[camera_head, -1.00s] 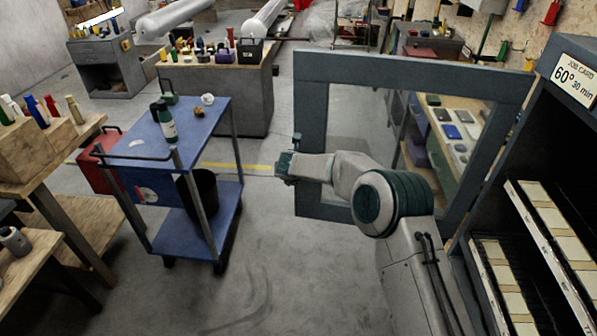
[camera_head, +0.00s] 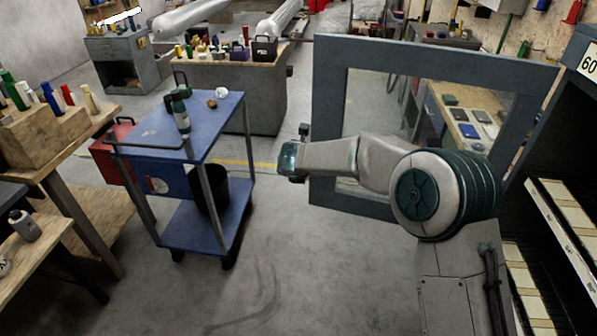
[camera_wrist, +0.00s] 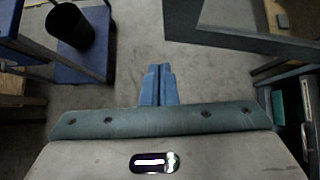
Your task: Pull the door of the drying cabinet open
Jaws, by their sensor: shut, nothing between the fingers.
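The drying cabinet (camera_head: 548,150) stands at the right edge of the head view, its front uncovered. Its door, a dark grey frame (camera_head: 430,52) around a clear pane, stands swung wide open, out from the cabinet. My gripper (camera_head: 286,160) is by the door's left, free edge in the head view, with my forearm crossing in front of the pane. In the wrist view the blue fingers (camera_wrist: 158,85) are together and empty, over bare floor. A dark grey bar, seemingly the door frame (camera_wrist: 250,40), lies to their right, apart from them. I cannot make out the handle clearly.
Wooden benches (camera_head: 75,150) are at the far left. Racks of trays (camera_head: 565,225) fill the cabinet. Floor (camera_head: 290,270) between cart and cabinet is clear.

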